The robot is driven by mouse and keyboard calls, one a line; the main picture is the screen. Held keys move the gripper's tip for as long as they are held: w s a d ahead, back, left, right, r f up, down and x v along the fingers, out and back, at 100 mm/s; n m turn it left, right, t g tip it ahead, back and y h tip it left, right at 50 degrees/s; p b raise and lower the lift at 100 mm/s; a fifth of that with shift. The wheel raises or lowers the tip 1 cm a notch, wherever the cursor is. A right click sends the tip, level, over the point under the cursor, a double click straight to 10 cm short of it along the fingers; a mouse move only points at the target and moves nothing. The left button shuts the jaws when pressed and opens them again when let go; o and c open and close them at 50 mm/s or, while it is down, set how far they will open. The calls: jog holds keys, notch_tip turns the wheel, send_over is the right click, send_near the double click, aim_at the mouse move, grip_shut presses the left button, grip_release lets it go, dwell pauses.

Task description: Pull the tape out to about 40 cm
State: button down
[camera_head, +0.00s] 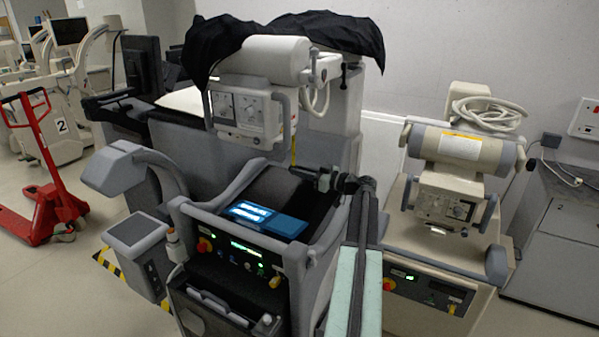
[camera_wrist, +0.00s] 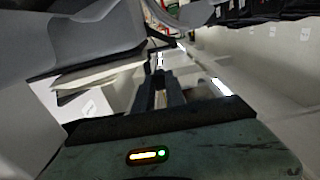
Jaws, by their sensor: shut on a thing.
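A thin yellow tape (camera_head: 293,151) hangs straight down in the head view, below the cream machine head (camera_head: 247,108) of the nearest cart. Its lower end meets the tip of my gripper (camera_head: 297,172), which is small and dark there. My arm reaches in from the lower right. In the wrist view my gripper (camera_wrist: 161,78) shows as two dark fingers close together; the tape between them is too small to make out. The tape's housing cannot be made out, and the length drawn out cannot be read.
Below my gripper is the cart's dark top with a blue case (camera_head: 266,219) and a grey handle frame. A second cream cart (camera_head: 440,262) stands close on the right. A red pallet jack (camera_head: 45,190) stands at the left. Black covers (camera_head: 335,34) drape behind.

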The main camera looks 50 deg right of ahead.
notch_tip(320, 180, down, 4)
jog(key=shift+f+b, duration=0.15)
jog(key=shift+b, duration=1)
jog(key=c, duration=1.4)
grip_release()
jog(key=shift+o, duration=0.2)
jog(key=v, duration=0.7)
jog(key=shift+s, duration=0.4)
jog(key=shift+d, duration=0.1)
